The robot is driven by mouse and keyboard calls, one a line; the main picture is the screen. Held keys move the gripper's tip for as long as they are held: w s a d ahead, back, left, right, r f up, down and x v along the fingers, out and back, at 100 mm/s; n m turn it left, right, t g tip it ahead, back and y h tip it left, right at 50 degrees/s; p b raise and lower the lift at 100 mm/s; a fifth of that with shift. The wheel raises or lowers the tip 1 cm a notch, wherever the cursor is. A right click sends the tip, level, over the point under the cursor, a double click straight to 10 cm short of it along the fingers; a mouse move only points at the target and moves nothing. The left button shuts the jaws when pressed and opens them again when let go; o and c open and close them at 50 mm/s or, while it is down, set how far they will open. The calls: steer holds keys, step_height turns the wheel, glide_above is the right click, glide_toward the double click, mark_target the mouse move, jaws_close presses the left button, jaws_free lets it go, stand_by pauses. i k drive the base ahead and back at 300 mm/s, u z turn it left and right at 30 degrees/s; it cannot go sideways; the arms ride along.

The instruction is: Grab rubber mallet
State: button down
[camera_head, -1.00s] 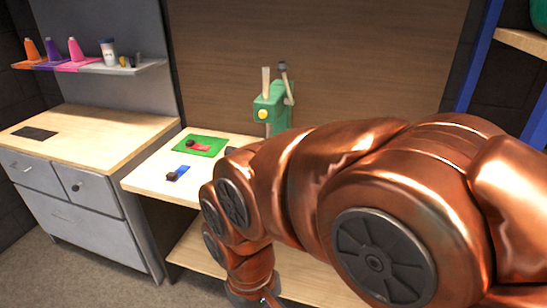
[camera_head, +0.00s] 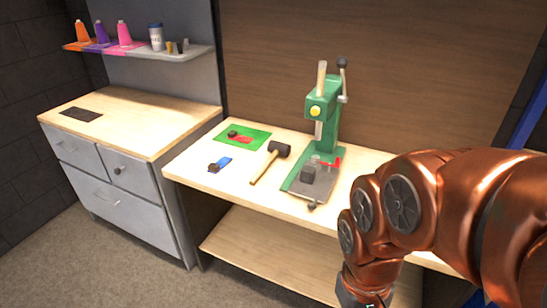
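The rubber mallet (camera_head: 272,158) lies on the wooden workbench (camera_head: 190,167), left of the green press. Its black head points to the back right and its light wooden handle runs toward the front left. My copper-coloured arm fills the right side of the view, well apart from the mallet. Only a dark part at the arm's lower end shows at the bottom edge. The fingers of my gripper are not visible.
A green press (camera_head: 322,122) with a dark base stands right of the mallet. A green mat (camera_head: 258,136) and a blue item (camera_head: 224,162) lie to its left. A grey drawer cabinet (camera_head: 130,200) stands left. A lower shelf (camera_head: 262,245) is bare.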

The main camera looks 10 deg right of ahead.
mark_target(275, 147)
steer(key=z, duration=0.25)
steer(key=i, duration=0.9)
steer(key=u, duration=2)
